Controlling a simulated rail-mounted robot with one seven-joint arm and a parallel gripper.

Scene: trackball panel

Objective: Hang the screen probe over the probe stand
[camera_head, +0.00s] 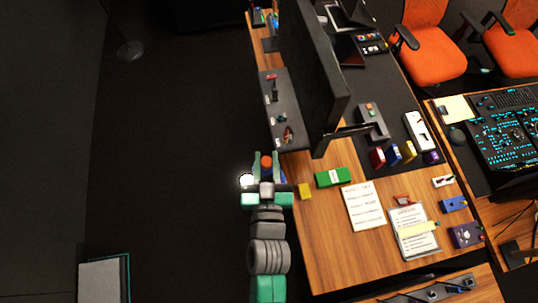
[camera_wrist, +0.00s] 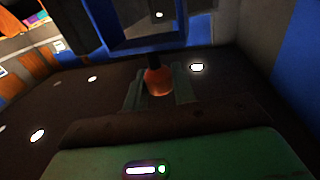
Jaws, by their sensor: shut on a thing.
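My gripper (camera_head: 266,166) is at the left edge of the wooden desk, its two teal fingers on either side of an orange-red piece (camera_head: 266,160), which looks like the screen probe's grip. In the wrist view my gripper (camera_wrist: 158,88) is shut on this orange-red grip (camera_wrist: 158,80). A short dark rod runs from the grip towards a dark blue frame (camera_wrist: 118,30) with a rectangular opening; I cannot tell whether they are joined. I cannot make out the probe stand with certainty.
A grey panel (camera_head: 275,98) with small fittings lies ahead, beside a large dark monitor (camera_head: 312,75). Dark open floor is on the left.

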